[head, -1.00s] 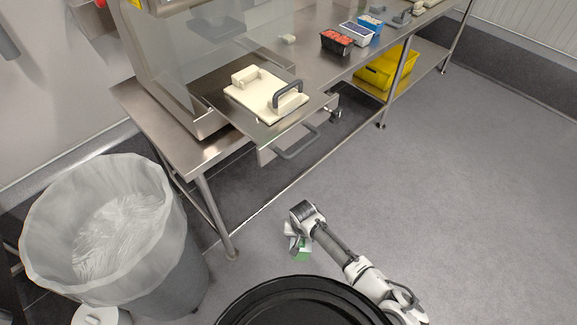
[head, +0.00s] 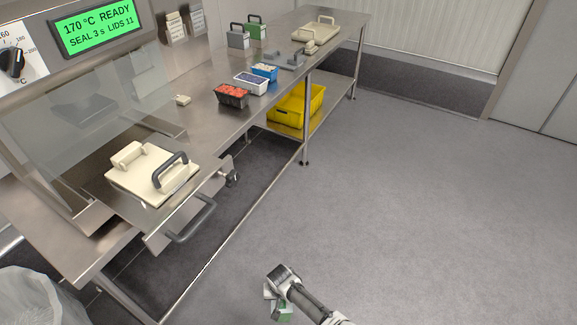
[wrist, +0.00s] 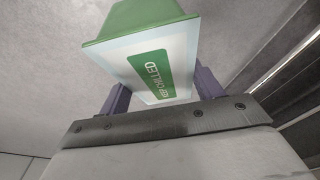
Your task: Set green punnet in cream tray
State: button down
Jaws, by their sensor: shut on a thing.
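My gripper (head: 272,288) is shut on the green punnet (wrist: 145,20), low over the floor in front of the bench. In the wrist view the punnet sits between the two fingers, with a white film face and a green "KEEP CHILLED" label. Only a little of its green side (head: 284,309) shows in the head view. A shallow cream tray (head: 318,31) lies at the far end of the steel bench. A second cream piece (head: 138,183), flat with a dark handle and a raised block, lies at the sealing machine. I cannot tell inner details of the far tray.
Red (head: 232,101), white-and-blue (head: 251,86) and blue (head: 265,76) filled punnets stand mid-bench. Grey (head: 238,41) and green (head: 256,31) handled blocks stand behind. A yellow crate (head: 315,106) is on the lower shelf. A bin (head: 40,300) is front left. Floor at right is clear.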

aim_at(322, 34)
jog(key=i+l+z, duration=0.65)
jog(key=i+z, duration=0.15)
jog(key=i, duration=0.15)
jog(key=i+l+z, duration=0.1)
jog(key=i+z, duration=0.3)
jog(key=i, duration=1.15)
jog(key=i+l+u, duration=0.1)
jog(key=i, duration=0.4)
jog(key=i+l+u, duration=0.15)
jog(key=i, duration=0.3)
jog(key=i+l+u, duration=0.15)
jog(key=i+u, duration=0.25)
jog(key=i+l+u, duration=0.2)
jog(key=u, duration=0.2)
jog(key=i+l+u, duration=0.65)
jog(key=l+u, duration=0.15)
jog(key=i+l+u, duration=0.15)
jog(key=l+u, duration=0.25)
